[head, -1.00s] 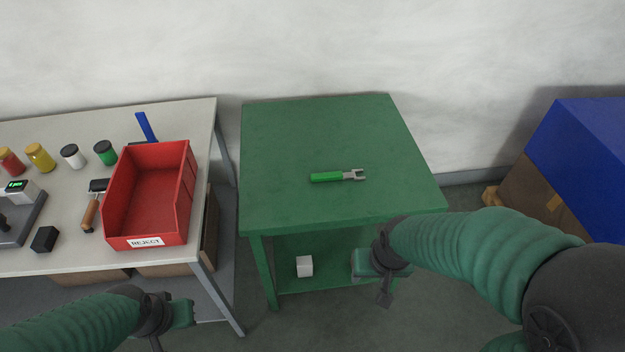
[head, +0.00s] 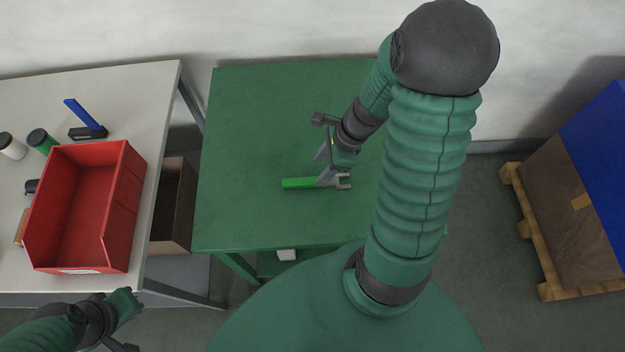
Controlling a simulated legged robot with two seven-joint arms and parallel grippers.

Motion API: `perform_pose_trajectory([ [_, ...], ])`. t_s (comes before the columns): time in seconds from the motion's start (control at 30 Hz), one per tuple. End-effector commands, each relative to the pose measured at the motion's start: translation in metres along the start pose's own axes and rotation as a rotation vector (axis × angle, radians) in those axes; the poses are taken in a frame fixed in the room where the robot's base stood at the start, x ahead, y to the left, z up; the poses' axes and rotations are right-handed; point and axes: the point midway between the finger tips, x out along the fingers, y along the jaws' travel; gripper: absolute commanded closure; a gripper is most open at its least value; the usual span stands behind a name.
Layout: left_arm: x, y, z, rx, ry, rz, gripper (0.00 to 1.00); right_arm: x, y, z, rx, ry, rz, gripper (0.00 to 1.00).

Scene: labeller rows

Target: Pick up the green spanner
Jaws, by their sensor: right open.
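The green spanner (head: 298,183) lies flat on the green table, its green handle to the left and its grey open jaw to the right. My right gripper (head: 327,170) is open, and its fingers reach down at the spanner around where handle and jaw meet. I cannot tell whether the fingers touch it or stand to either side of it. My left gripper (head: 126,306) is at the lower left, away from the spanner, near the front of the pale bench; its jaws are not clear.
The green table (head: 250,120) is otherwise bare. To the left, the pale bench (head: 150,100) holds a red bin (head: 128,220), a blue-handled tool (head: 84,114) and jars. A blue box (head: 600,135) and brown carton (head: 560,200) stand on a pallet at right.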

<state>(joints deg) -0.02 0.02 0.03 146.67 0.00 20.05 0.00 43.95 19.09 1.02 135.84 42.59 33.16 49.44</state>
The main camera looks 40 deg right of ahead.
Motion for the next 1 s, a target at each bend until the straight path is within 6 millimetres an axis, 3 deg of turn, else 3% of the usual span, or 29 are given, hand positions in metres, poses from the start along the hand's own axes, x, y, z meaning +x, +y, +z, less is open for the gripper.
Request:
perform_pose_trajectory([
  [0.3,0.014,-0.001,0.004,-0.002,0.000,0.000,1.00,0.053,-0.006,-0.005,0.004,-0.008,0.012,0.51],
  [0.57,0.014,0.000,0.003,0.000,0.000,0.000,1.00,0.056,-0.007,-0.005,0.004,-0.006,0.008,0.51],
  [0.9,0.014,0.000,0.003,-0.001,0.000,0.000,1.00,0.056,-0.005,-0.003,0.002,-0.005,0.008,0.97],
  [1.0,0.014,0.000,0.003,-0.001,0.000,0.000,1.00,0.056,-0.006,-0.004,0.003,-0.006,0.008,1.00],
])
